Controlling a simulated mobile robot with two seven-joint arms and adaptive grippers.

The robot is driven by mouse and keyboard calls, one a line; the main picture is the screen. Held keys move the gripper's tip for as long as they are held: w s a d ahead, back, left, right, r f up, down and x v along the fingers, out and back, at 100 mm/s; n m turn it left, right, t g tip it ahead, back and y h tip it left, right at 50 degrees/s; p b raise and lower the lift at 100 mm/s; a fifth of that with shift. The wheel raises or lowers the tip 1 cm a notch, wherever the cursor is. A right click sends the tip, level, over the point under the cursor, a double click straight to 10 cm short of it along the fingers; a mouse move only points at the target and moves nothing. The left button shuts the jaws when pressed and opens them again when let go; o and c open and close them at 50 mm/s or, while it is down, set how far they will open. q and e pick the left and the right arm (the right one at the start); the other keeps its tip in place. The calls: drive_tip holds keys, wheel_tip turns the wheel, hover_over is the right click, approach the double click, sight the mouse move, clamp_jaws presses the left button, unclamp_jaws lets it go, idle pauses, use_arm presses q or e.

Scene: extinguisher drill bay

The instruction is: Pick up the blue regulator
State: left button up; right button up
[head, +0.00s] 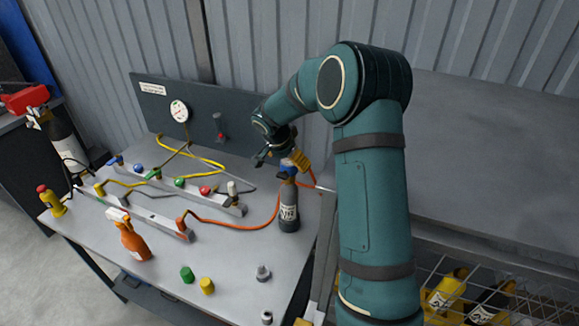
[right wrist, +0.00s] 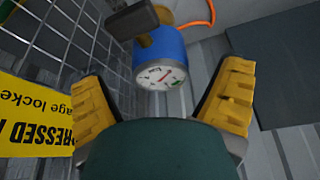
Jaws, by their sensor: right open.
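The blue regulator (head: 287,165) sits on top of a dark cylinder (head: 288,205) with a white label, near the right side of the bench. In the right wrist view the regulator (right wrist: 160,52) shows its blue body and a white gauge face with a red needle. My right gripper (head: 283,153) is right at the regulator and partly covers it. In the right wrist view its yellow finger pads (right wrist: 164,95) are wide apart, with the regulator beyond and between them, and nothing is gripped. My left gripper is not in view.
An orange bottle (head: 132,240) and small green and yellow caps stand in front. A gauge board (head: 155,108) stands behind. A wire cage (right wrist: 60,40) is close in the wrist view.

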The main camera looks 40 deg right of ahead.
drive_tip(key=shift+w+d+f, duration=0.1)
drive_tip(key=shift+d+f, duration=0.1)
drive_tip(key=shift+f, duration=0.4)
drive_tip(key=c, duration=1.3)
drive_tip(key=shift+r, duration=0.2)
wheel_tip(320, 180, up, 10)
drive_tip(key=shift+f, duration=0.1)
drive_tip(key=shift+f, duration=0.15)
